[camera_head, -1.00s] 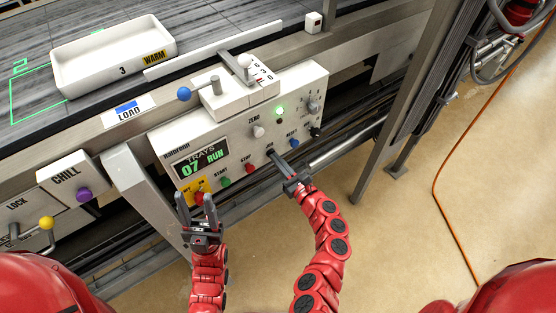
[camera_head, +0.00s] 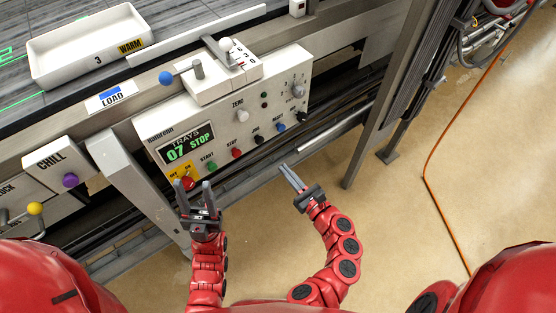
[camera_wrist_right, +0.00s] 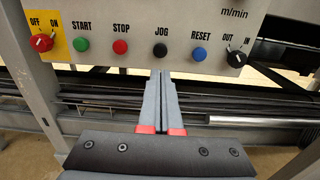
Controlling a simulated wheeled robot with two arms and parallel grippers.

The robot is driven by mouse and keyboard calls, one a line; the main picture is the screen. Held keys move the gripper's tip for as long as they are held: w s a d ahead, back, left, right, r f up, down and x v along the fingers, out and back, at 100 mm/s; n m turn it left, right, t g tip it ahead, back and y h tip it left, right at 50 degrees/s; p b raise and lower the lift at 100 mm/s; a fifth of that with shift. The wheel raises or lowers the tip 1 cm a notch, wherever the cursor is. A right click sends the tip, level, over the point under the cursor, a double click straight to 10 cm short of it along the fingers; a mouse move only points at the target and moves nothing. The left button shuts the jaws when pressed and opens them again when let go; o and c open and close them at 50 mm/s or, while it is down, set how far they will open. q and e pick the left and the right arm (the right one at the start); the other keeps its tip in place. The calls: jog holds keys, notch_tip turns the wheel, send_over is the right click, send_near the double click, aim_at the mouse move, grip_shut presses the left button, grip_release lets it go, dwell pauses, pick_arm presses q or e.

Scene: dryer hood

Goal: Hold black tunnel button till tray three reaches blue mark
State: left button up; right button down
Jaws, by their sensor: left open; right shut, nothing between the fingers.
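The black JOG button (camera_head: 258,139) is on the cream control panel (camera_head: 215,125), between STOP and RESET. It also shows in the right wrist view (camera_wrist_right: 160,50). My right gripper (camera_head: 283,167) is shut and empty, its tips below and apart from that button. The white tray marked 3 (camera_head: 70,64) sits on the belt at the upper left. The blue mark (camera_head: 109,96) is on the LOAD plate, below the tray's front wall. My left gripper (camera_head: 193,184) is open in front of the red OFF/ON knob (camera_head: 188,183); contact is unclear.
The display (camera_head: 189,146) reads 07 STOP. Green START (camera_head: 212,166), red STOP (camera_head: 236,152) and blue RESET (camera_head: 280,127) buttons flank JOG. A CHILL box (camera_head: 53,164) is at left.

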jog(key=shift+v, duration=1.05)
jog(key=shift+d, duration=0.1)
